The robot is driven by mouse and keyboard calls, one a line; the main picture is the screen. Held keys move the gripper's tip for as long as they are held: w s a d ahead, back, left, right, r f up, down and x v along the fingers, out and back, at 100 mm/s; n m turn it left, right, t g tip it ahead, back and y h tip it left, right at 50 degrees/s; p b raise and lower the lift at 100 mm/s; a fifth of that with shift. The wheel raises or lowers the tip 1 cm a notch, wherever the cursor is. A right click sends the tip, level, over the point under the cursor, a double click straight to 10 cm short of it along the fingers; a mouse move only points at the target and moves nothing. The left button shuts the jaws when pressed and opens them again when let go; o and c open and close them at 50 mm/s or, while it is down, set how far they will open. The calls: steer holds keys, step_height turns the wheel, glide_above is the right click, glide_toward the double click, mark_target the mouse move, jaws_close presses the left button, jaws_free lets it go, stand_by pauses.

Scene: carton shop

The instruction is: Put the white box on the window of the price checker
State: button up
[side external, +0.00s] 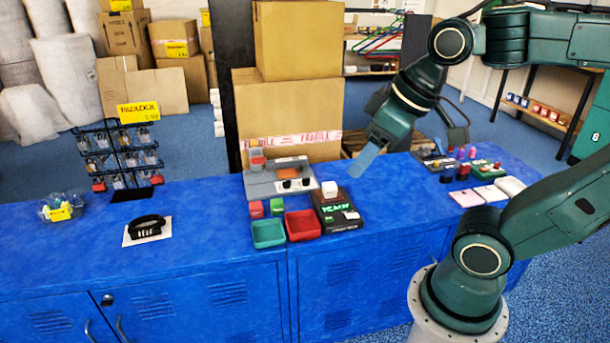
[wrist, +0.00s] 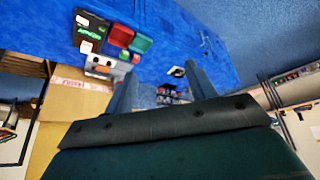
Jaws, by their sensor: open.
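The price checker (side external: 337,218) is a black device with green lit lettering on the blue counter. It also shows at the top left of the wrist view (wrist: 91,27). The small white box (side external: 329,188) appears to rest on the far end of the price checker, behind the lettering. It also shows in the wrist view (wrist: 86,47). I cannot tell exactly how it lies against the window. My gripper (side external: 362,165) is in the air above and to the right of the white box, apart from it. Its two fingers (wrist: 163,88) are spread and empty in the wrist view.
A grey machine (side external: 282,181) stands behind the price checker. A green tray (side external: 268,234) and a red tray (side external: 303,226) are to its left, with small red and green boxes behind them. Cartons (side external: 290,110) rise behind the counter. The front counter right of the checker is clear.

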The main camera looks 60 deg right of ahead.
steer(key=shift+s+a+f+m, duration=0.15)
steer(key=shift+s+f, duration=0.15)
steer(key=shift+s, duration=0.3)
steer(key=shift+s+a+f+m, duration=0.15)
steer(key=shift+s+f, duration=0.1)
steer(key=shift+s, duration=0.35)
